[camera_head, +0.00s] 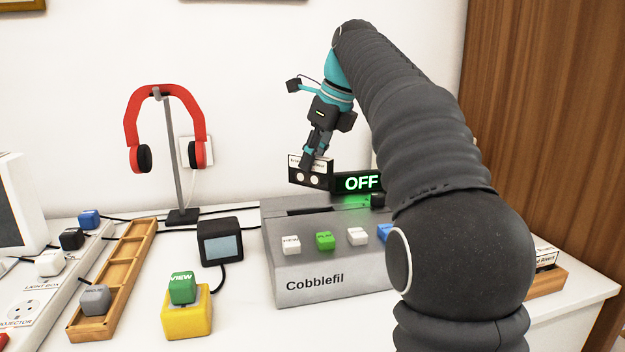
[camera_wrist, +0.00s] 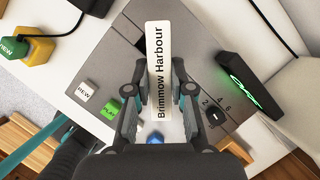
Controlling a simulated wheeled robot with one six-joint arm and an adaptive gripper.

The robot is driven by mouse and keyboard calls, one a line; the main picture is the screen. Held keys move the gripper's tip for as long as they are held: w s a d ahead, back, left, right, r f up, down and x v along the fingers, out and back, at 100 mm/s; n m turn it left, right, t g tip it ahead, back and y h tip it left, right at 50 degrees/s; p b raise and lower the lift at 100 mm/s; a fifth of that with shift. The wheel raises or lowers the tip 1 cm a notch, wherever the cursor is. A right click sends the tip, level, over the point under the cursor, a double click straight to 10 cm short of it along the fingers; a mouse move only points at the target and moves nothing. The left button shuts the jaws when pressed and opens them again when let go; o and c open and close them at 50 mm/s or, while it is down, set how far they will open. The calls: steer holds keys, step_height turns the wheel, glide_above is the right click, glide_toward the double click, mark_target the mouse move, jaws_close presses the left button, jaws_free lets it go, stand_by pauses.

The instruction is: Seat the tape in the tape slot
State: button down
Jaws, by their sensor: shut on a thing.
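The tape (camera_head: 310,176) is a dark cassette with a white label and two pale reels. Its label reads "Brimmow Harbour" in the wrist view (camera_wrist: 158,65). My gripper (camera_head: 312,158) is shut on the tape and holds it above the grey Cobblefil player (camera_head: 335,290). The tape slot (camera_head: 308,211) is a dark opening in the player's top, below the tape, and the two are apart. In the wrist view, my gripper's fingers (camera_wrist: 160,92) are on both sides of the tape, which hides part of the player's top.
A display reading OFF (camera_head: 361,183) stands at the player's back, right of the tape. White, green and blue buttons line its front. A small black screen box (camera_head: 220,241), a yellow block with a green VIEW cube (camera_head: 186,312) and red headphones (camera_head: 165,100) are to the left.

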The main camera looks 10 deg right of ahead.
mark_target(310, 186)
steer(key=shift+f+b, duration=0.75)
steer(key=shift+f, duration=1.25)
steer(key=shift+f, duration=0.4)
steer(key=shift+f, duration=0.2)
steer(key=c, duration=1)
jaws_free()
steer(key=p+v, duration=0.3)
steer(key=v, duration=0.8)
steer(key=shift+w+a, duration=0.1)
steer(key=shift+w, duration=0.1)
steer(key=shift+v, duration=1.15)
